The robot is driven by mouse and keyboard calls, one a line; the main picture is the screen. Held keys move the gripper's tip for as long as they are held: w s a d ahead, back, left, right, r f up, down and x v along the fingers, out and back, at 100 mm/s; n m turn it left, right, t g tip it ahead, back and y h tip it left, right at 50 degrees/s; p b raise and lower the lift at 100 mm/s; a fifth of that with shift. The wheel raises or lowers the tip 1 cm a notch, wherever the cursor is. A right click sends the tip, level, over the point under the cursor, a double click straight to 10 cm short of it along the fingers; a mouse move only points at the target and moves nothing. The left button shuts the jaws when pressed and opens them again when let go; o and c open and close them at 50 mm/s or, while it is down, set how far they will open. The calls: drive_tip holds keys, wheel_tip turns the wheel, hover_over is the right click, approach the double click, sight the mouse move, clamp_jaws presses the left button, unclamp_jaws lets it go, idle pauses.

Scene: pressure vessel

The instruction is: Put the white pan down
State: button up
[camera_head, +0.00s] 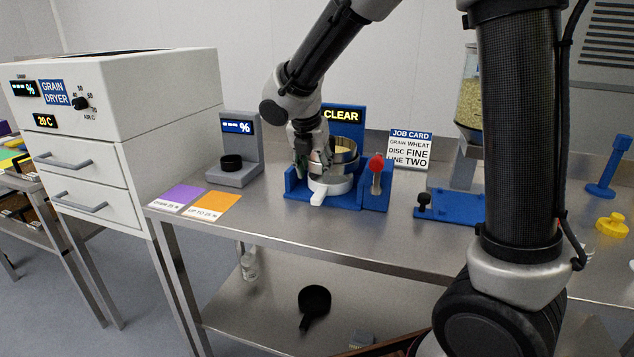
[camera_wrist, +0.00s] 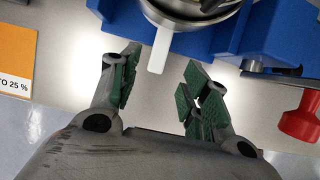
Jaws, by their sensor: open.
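The white pan (camera_head: 331,184) sits in the blue stand (camera_head: 296,187) on the steel table, under a metal sieve-like bowl (camera_head: 345,155). Its white handle (camera_head: 318,198) points toward the table's front edge. In the wrist view the handle (camera_wrist: 160,50) reaches down between my fingers, with its end just beyond the fingertips. My gripper (camera_head: 310,150) is open; in the wrist view my gripper (camera_wrist: 160,75) has a wide gap between its green-padded fingers, neither touching the handle. My gripper partly hides the bowl in the head view.
A red knob (camera_head: 376,162) stands at the right of the blue stand. Purple (camera_head: 179,197) and orange (camera_head: 215,204) cards lie to the left, near a grey meter (camera_head: 240,152). A job card (camera_head: 409,150) stands behind. A black pan (camera_head: 313,303) lies on the lower shelf.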

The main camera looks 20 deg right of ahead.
drive_tip(key=v, duration=0.2)
drive_tip(key=shift+s+r, duration=0.2)
drive_tip(key=shift+r, duration=0.2)
drive_tip(key=s+d+r+m+y, duration=0.1)
drive_tip(key=s+d+m, duration=0.5)
drive_tip(key=s+m, duration=0.3)
drive_tip(key=s+d+r+m, duration=0.2)
drive_tip(key=s+d+m, duration=0.3)
drive_tip(key=s+m, duration=0.3)
drive_tip(key=s+d+r+m+y, duration=0.1)
drive_tip(key=s+d+r+m, duration=0.1)
drive_tip(key=s+d+m, duration=0.4)
drive_tip(key=s+m, duration=0.3)
drive_tip(key=m, duration=0.3)
drive_tip(key=shift+s+d+t+y, duration=0.3)
